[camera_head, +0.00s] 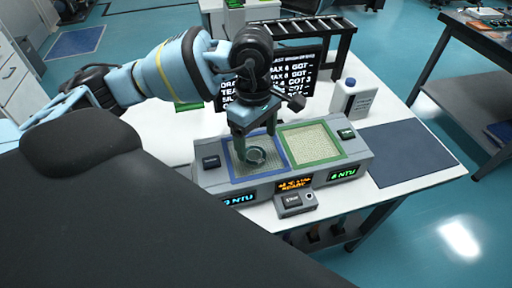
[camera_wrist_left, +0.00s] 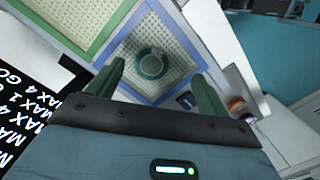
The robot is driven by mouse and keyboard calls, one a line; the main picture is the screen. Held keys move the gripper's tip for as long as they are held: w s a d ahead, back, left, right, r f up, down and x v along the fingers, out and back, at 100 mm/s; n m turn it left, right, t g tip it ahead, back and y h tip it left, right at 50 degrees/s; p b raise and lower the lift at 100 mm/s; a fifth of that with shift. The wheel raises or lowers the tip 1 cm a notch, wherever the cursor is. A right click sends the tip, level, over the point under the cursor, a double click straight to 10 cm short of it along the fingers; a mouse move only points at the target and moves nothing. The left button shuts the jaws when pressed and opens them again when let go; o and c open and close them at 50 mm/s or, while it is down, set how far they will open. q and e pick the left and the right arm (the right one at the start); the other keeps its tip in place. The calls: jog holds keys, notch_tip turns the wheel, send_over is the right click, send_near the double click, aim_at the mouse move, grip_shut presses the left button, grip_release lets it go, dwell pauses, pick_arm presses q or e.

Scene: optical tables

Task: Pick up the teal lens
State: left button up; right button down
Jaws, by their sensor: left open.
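The teal lens (camera_head: 256,156) is a small ring-shaped piece lying on the blue-framed pad (camera_head: 236,176) of a grey two-bay device. In the left wrist view the lens (camera_wrist_left: 151,63) shows as a teal ring on the dotted pad, beyond the fingertips. My left gripper (camera_head: 255,143) is over the blue-framed pad, pointing down, with its fingers apart. In the left wrist view the open fingers (camera_wrist_left: 160,80) lie on either side of the lens's line, with nothing between them. My right gripper is not in view.
A green-framed pad (camera_head: 311,143) adjoins on the right. A small button box (camera_head: 295,204) stands in front of the device. A black text screen (camera_head: 300,75) and a white bottle (camera_head: 352,98) stand behind. A dark mat (camera_head: 410,152) lies clear at the right.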

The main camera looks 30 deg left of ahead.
aim_at(253, 154)
pick_arm(q)
jog(key=shift+w+a+r+y, duration=0.25)
jog(key=shift+a, duration=0.25)
jog(key=shift+w+a+r+y, duration=0.2)
jog(key=shift+a+r+y, duration=0.05)
jog(key=shift+a, duration=0.2)
jog(key=shift+d+f, duration=0.1)
jog(key=shift+f, duration=0.8)
jog(key=shift+f+p, duration=0.3)
jog(key=shift+f, duration=2.7)
jog(key=c, duration=1.2)
jog(key=shift+o, duration=0.2)
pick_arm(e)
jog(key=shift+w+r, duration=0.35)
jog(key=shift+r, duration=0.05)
pick_arm(q)
jog(key=shift+w+r, duration=0.1)
jog(key=shift+r, duration=0.05)
